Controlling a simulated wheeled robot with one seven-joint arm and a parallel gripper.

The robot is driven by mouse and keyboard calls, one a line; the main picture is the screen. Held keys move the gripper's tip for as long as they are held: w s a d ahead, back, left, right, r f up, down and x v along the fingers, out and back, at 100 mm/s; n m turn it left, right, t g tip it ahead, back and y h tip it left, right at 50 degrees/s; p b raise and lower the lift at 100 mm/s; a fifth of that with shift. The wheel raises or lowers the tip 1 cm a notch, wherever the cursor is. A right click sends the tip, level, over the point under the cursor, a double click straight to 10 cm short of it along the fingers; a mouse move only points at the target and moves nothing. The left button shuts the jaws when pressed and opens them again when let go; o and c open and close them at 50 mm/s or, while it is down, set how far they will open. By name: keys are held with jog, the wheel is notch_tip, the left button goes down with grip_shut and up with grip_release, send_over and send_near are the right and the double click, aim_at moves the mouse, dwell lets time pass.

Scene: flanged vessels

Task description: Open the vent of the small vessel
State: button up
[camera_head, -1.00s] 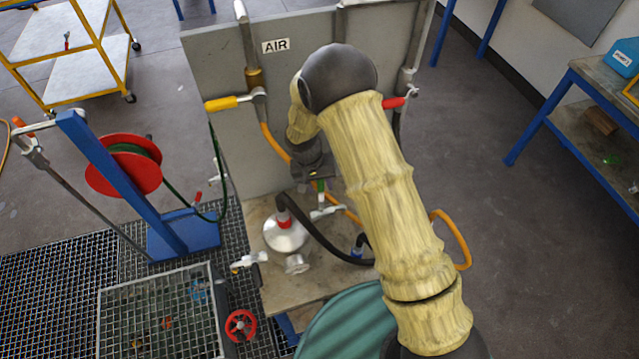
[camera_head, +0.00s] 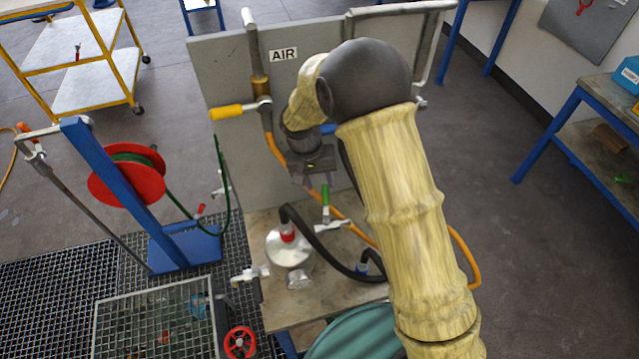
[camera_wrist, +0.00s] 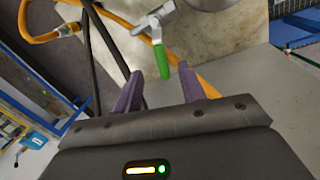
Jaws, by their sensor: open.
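The small vessel (camera_head: 289,249) is a silver flanged pot with a red collar on top, standing on the bench. A small metal valve (camera_head: 332,226) with a green lever (camera_head: 325,194) sits just right of it. In the wrist view the green lever (camera_wrist: 161,61) points toward my gripper from the metal valve body (camera_wrist: 155,22). My gripper (camera_wrist: 158,86) is open, its two purple fingers apart with nothing between them. The lever's tip lies just beyond the fingers, roughly centred on the gap. In the head view my gripper (camera_head: 318,181) is above the lever. I cannot tell the exact distance.
A black hose (camera_head: 325,245) and an orange hose (camera_head: 351,222) run close by. The grey panel (camera_head: 225,75) with the AIR sign and a yellow-handled valve (camera_head: 228,112) stands behind. Another valve (camera_head: 250,273) is left of the vessel. A teal drum (camera_head: 350,335) is in front.

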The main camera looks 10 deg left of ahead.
jog(key=shift+d, duration=0.15)
jog(key=c, duration=0.5)
jog(key=shift+y, duration=0.5)
jog(key=d+r, duration=0.1)
jog(key=d, duration=0.1)
jog(key=s+d+r, duration=0.1)
jog(key=d, duration=0.2)
jog(key=d+r, duration=0.1)
jog(key=d, duration=0.1)
jog(key=shift+s+d+r+b, duration=0.15)
jog(key=shift+s+r+b, duration=0.1)
jog(key=shift+r+b, duration=0.15)
grip_shut()
jog(key=s+d+r+m+t, duration=0.1)
jog(key=s+d+r, duration=0.1)
jog(key=s+d, duration=0.4)
jog(key=s+d+r+t+y+b, duration=0.1)
jog(key=s+d+r, duration=0.2)
jog(key=s+d, duration=0.4)
jog(key=d, duration=0.2)
jog(key=shift+s+d+m, duration=0.2)
jog(key=shift+d+m, duration=0.2)
jog(key=shift+w+d, duration=0.1)
